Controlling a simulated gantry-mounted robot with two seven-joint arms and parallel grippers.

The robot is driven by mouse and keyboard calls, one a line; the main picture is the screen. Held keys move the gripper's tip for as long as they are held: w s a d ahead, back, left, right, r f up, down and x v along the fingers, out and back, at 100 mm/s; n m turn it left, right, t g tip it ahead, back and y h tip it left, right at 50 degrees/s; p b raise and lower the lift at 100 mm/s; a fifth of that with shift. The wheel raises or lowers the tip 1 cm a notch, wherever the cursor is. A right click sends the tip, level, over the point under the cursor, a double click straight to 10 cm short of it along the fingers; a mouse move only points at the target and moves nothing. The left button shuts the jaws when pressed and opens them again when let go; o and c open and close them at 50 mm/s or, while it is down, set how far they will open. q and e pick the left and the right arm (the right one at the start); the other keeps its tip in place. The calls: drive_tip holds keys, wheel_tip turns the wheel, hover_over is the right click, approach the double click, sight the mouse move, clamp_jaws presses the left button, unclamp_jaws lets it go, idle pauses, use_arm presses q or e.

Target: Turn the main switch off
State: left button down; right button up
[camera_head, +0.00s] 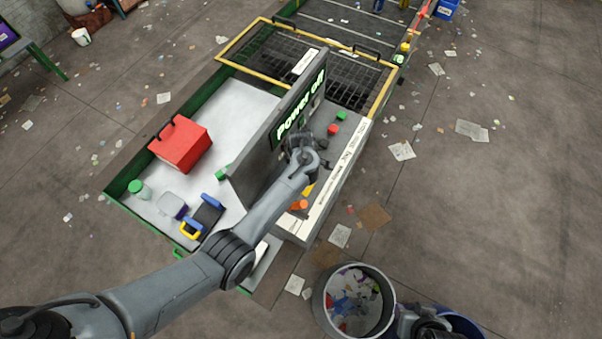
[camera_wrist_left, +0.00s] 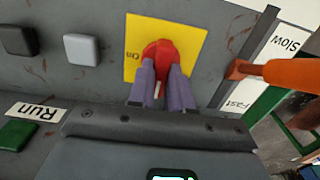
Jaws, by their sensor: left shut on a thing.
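The main switch is a red knob (camera_wrist_left: 160,52) on a yellow plate (camera_wrist_left: 196,36) in the left wrist view. The plate's "On" label shows upside down on its left side; any "Off" label is hidden or out of sight. My left gripper (camera_wrist_left: 161,76) has its two purple fingers shut on the knob, one on each side. In the head view my left gripper (camera_head: 305,150) is at the control panel and its arm hides the switch.
An orange lever (camera_wrist_left: 290,73) with "Slow" and "Fast" labels is close right of the switch. Grey buttons (camera_wrist_left: 81,49) and a green "Run" button (camera_wrist_left: 17,134) are to the left. A red box (camera_head: 181,145) stands on the white surface; a waste bin (camera_head: 330,318) is below the console.

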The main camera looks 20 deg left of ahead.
use_arm(q)
drive_tip(key=shift+r, duration=0.1)
drive_tip(key=c, duration=1)
unclamp_jaws()
drive_tip(key=shift+c, duration=0.2)
wheel_tip(320, 180, up, 11)
drive_tip(key=shift+s, duration=0.1)
